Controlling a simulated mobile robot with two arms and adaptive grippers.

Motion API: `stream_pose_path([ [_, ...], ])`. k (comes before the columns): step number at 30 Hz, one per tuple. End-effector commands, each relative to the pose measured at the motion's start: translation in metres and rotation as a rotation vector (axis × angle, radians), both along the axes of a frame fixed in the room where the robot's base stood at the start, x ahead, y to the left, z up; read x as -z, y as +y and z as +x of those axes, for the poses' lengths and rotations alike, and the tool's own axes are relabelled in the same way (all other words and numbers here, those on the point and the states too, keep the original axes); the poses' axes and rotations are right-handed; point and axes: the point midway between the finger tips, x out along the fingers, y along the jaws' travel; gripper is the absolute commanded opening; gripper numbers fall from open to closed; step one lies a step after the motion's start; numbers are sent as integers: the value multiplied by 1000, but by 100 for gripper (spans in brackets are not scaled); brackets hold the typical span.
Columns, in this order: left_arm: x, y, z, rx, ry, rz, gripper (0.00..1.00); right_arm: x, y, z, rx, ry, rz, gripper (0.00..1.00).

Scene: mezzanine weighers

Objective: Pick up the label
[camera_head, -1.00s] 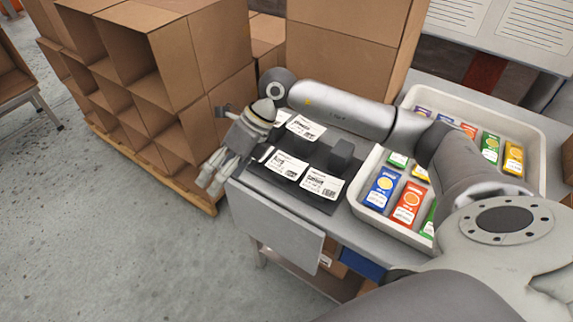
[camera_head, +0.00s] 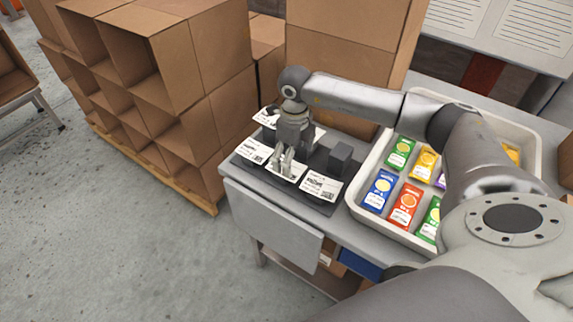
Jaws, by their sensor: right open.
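Several white printed labels lie on a dark mat (camera_head: 304,204) on the bench. One label (camera_head: 253,151) is at the left, one label (camera_head: 321,186) is at the right front, and one label (camera_head: 287,168) lies between them. More white label shows behind my right gripper. My right gripper (camera_head: 282,170) points down with its open fingertips at the middle label, partly covering it. I cannot tell whether the fingertips touch it. My left gripper is not in view.
A dark block (camera_head: 340,159) stands at the mat's right. A white tray (camera_head: 352,198) of colourful packets is right of the mat. Stacked cardboard boxes (camera_head: 175,60) stand at the left on a pallet. A grey panel (camera_head: 272,224) hangs at the bench front.

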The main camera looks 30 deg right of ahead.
Motion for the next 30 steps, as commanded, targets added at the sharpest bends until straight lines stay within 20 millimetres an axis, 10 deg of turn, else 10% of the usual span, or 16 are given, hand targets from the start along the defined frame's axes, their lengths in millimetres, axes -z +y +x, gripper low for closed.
stream_pose_path([
  [9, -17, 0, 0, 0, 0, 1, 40, 36, 1, 2, -1, 2, 1, 88],
  [30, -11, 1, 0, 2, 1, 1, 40, 41, 0, 3, -1, 1, 2, 88],
])
